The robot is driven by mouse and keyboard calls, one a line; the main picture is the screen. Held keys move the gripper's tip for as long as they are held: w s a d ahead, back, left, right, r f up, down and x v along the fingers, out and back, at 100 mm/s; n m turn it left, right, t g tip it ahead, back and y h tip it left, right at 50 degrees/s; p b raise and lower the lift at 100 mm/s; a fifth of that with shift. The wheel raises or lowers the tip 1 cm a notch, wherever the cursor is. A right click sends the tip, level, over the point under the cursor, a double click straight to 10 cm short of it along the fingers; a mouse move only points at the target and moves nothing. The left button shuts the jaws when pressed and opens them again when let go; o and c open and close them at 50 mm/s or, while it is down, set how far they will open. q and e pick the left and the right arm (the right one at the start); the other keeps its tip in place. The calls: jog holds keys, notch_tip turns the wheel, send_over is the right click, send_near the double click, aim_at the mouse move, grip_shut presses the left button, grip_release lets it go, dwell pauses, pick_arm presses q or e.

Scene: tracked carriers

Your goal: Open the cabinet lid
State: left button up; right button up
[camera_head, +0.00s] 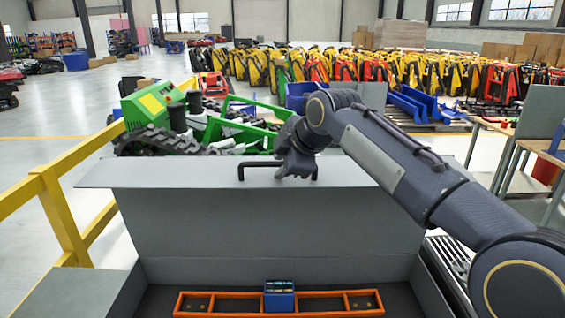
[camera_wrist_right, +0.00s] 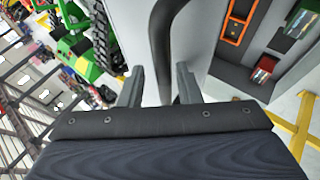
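The grey cabinet lid (camera_head: 190,225) stands raised, its broad inner face toward me in the head view. A black bar handle (camera_head: 243,169) sits along its upper edge. My right gripper (camera_head: 290,168) is at the handle, and the arm hides part of the bar. In the right wrist view, the fingers of my right gripper (camera_wrist_right: 158,85) are spread apart, with the dark handle (camera_wrist_right: 168,45) running between them, closer to the right finger. A gap shows on the left side of the bar. My left gripper is out of view.
Inside the cabinet lie an orange frame (camera_head: 222,302) and a small blue bin (camera_head: 279,300). A yellow railing (camera_head: 62,212) stands at left. Behind the lid is a green tracked machine (camera_head: 150,105). A workbench (camera_head: 520,135) stands at right.

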jog(key=v, duration=0.7)
jog(key=shift+s+r+b, duration=0.2)
jog(key=shift+r+b, duration=0.15)
jog(key=shift+b, duration=0.1)
jog(key=shift+d, duration=0.15)
